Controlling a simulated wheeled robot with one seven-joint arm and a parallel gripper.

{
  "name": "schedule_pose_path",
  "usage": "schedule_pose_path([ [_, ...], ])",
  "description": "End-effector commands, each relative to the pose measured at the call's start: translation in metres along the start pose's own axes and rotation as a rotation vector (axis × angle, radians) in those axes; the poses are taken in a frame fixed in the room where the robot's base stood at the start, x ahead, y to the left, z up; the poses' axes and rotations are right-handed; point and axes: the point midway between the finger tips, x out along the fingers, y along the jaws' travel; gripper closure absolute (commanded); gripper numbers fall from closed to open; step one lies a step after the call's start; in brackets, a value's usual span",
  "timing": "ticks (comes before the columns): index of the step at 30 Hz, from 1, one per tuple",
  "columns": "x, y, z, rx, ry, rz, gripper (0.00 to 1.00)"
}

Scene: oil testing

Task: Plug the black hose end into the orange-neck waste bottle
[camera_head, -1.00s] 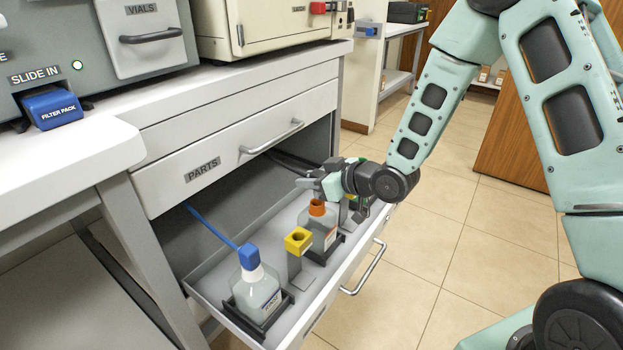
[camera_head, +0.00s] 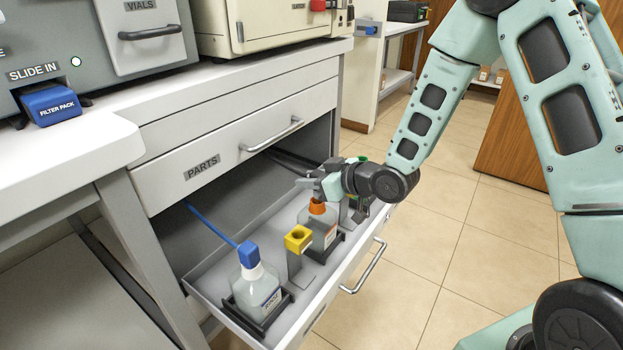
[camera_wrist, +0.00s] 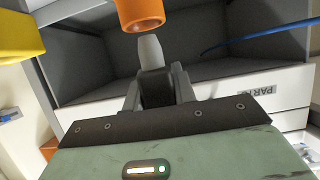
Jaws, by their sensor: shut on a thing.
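The waste bottle (camera_head: 323,231) with the orange neck (camera_head: 317,208) stands upright in a black holder in the open drawer. My gripper (camera_head: 318,186) is directly above the neck and covers its mouth in the head view. In the wrist view, my gripper (camera_wrist: 156,88) is shut on a dark piece, the black hose end (camera_wrist: 155,88). I cannot tell whether the tip is inside the neck. The hose end is hidden in the head view.
A yellow socket on a grey post (camera_head: 298,239) stands left of the waste bottle. A clear bottle with a blue cap (camera_head: 249,256) and blue hose stands farther left. The drawer (camera_head: 318,306) is open with its handle (camera_head: 364,270) in front. The floor beyond is clear.

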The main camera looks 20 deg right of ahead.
Motion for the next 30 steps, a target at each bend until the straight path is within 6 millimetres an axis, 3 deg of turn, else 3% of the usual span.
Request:
schedule_pose_path([
  [30, 0.0048, 0.0000, 0.0113, 0.000, 0.001, 0.000, 0.95],
])
